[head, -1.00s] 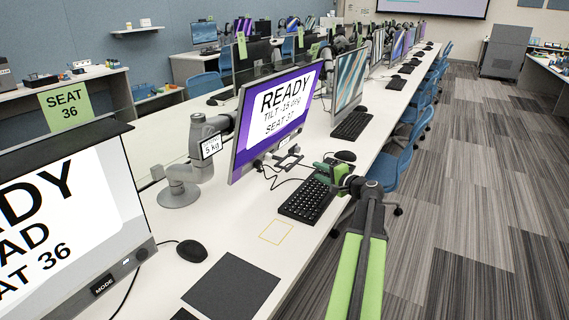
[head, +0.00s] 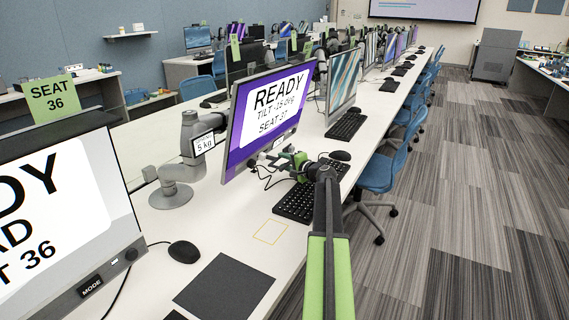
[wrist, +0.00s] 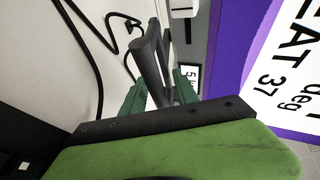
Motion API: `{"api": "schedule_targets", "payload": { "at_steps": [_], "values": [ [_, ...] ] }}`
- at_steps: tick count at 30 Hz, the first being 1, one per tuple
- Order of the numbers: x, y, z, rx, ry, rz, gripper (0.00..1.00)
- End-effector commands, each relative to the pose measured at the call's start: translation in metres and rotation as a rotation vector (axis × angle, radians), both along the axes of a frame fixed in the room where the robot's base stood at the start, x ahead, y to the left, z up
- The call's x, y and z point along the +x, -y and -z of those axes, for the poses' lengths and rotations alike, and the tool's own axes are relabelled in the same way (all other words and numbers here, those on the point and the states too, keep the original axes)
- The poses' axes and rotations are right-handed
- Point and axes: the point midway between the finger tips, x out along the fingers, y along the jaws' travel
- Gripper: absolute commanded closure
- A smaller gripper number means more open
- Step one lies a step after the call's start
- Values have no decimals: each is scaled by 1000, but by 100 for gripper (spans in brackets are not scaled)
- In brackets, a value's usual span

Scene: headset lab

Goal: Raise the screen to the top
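The screen (head: 266,112) at seat 37 has a purple border and reads READY, TILT -15 deg, SEAT 37. It hangs on a grey jointed arm (head: 180,160) tagged 5 kg, its lower edge a little above the desk. My gripper (head: 291,160) is just below and in front of the screen's lower right part. In the wrist view, its green fingers (wrist: 160,93) stand apart. A dark grey bar handle (wrist: 150,65) reaches between them; I cannot tell whether they touch it. The screen's purple edge (wrist: 232,75) is to the right there.
A black keyboard (head: 297,203) lies under my arm. A mouse (head: 184,252) and dark mat (head: 225,286) lie nearer. The seat 36 screen (head: 60,220) stands at left. A blue chair (head: 380,172) is right of the desk. The aisle (head: 460,210) is clear.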

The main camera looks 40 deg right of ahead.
Motion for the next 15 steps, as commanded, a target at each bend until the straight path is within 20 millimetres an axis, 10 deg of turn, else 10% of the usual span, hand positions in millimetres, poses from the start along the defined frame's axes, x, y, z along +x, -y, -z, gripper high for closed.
{"api": "schedule_targets", "payload": {
  "at_steps": [15],
  "values": [
    [0, 0, 0, -1, -1, -1, 100]
  ]
}}
